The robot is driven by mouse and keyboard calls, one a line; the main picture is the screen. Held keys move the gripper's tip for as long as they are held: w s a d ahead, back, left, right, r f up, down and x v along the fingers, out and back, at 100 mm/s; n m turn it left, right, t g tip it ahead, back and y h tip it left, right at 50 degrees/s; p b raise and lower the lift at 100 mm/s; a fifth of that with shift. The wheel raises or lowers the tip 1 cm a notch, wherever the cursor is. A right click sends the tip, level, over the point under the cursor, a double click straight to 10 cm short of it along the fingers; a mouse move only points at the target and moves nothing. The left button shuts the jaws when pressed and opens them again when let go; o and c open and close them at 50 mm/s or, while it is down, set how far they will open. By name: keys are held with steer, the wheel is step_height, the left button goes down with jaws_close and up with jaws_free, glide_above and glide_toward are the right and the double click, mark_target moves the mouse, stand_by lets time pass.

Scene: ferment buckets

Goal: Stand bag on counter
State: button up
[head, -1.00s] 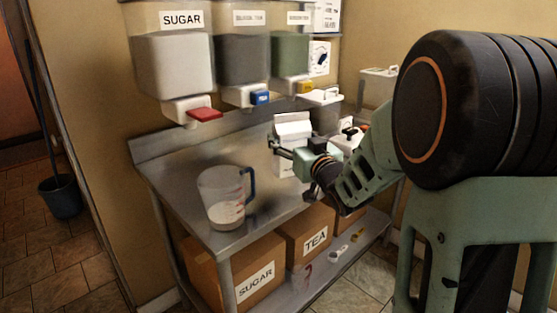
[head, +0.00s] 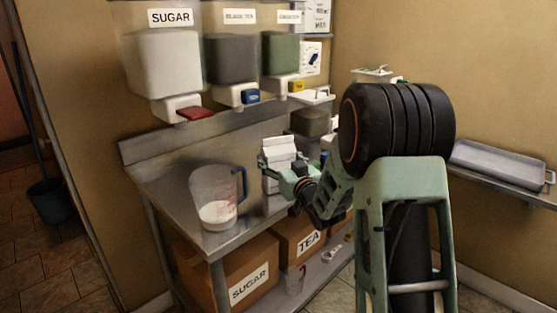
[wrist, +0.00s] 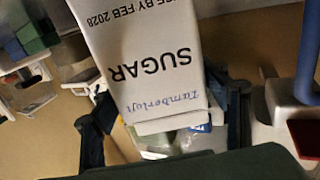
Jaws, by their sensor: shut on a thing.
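A white paper bag (head: 278,152) is upright or nearly so over the right part of the steel counter (head: 172,192). In the wrist view the bag (wrist: 145,45) fills the middle, with printed SUGAR, a use-by date and blue handwriting. My gripper (head: 284,178) is shut on the bag, with a dark finger on each side of it in the wrist view. The bag's lower part is partly hidden by my gripper in the head view. I cannot tell whether its base touches the counter.
A clear measuring jug (head: 216,205) with white contents stands left of the bag. Wall dispensers, including the SUGAR one (head: 165,68), hang above. Boxes marked SUGAR (head: 250,285) and TEA (head: 308,243) sit on the lower shelf. The counter's left end is clear.

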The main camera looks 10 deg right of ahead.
steer(key=shift+f+b, duration=0.15)
steer(key=shift+b, duration=0.15)
steer(key=o, duration=1.6)
steer(key=shift+o, duration=0.2)
steer(key=shift+r+p, duration=0.3)
steer(key=shift+p, duration=0.15)
steer(key=v, duration=1.2)
